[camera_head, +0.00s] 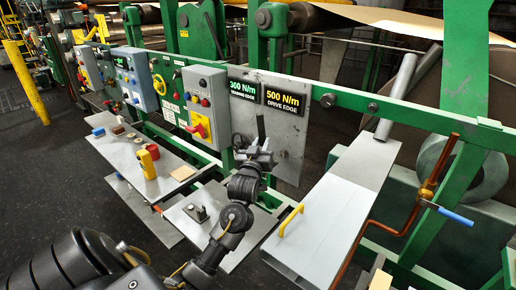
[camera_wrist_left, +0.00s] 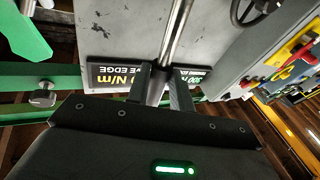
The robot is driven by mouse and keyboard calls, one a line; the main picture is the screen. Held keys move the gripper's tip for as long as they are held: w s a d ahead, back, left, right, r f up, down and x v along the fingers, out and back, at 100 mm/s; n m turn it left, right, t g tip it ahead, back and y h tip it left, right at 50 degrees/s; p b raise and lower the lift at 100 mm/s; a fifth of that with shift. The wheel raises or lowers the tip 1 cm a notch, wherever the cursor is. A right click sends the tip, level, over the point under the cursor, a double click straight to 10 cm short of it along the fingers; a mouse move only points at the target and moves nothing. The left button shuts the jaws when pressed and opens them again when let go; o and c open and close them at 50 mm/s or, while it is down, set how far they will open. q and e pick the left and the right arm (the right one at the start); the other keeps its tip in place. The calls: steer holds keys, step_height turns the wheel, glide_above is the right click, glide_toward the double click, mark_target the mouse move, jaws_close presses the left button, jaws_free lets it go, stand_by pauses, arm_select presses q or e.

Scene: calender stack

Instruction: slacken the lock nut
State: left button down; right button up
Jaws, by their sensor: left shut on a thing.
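My left gripper (camera_head: 262,146) is in front of the grey plate (camera_head: 292,140) that carries two torque displays. In the left wrist view, the gripper (camera_wrist_left: 160,84) has its fingers closed around a slim metal bar (camera_wrist_left: 176,32), which runs up away from the fingers. In the head view, the bar (camera_head: 261,128) shows as a short dark upright piece above the gripper. I cannot make out the lock nut for sure; the bar's far end is out of the wrist view. My right gripper is not in view.
The displays read 300 N/m (camera_head: 243,90) and 500 N/m (camera_head: 286,100). A grey control box (camera_head: 206,98) stands left of the gripper. A grey bench (camera_head: 330,214) with a yellow handle (camera_head: 291,221) is at the right. A green beam (camera_head: 405,116) with bolt heads runs behind.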

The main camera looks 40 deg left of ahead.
arm_select(q)
steer(key=shift+w+a+r, duration=0.1)
steer(key=shift+w+r, duration=0.05)
steer(key=shift+w, duration=1.35)
steer(key=c, duration=1.9)
jaws_free()
jaws_close()
steer(key=shift+r, duration=0.1)
steer(key=shift+w, duration=1.3)
steer(key=shift+o, duration=0.4)
jaws_free()
jaws_close()
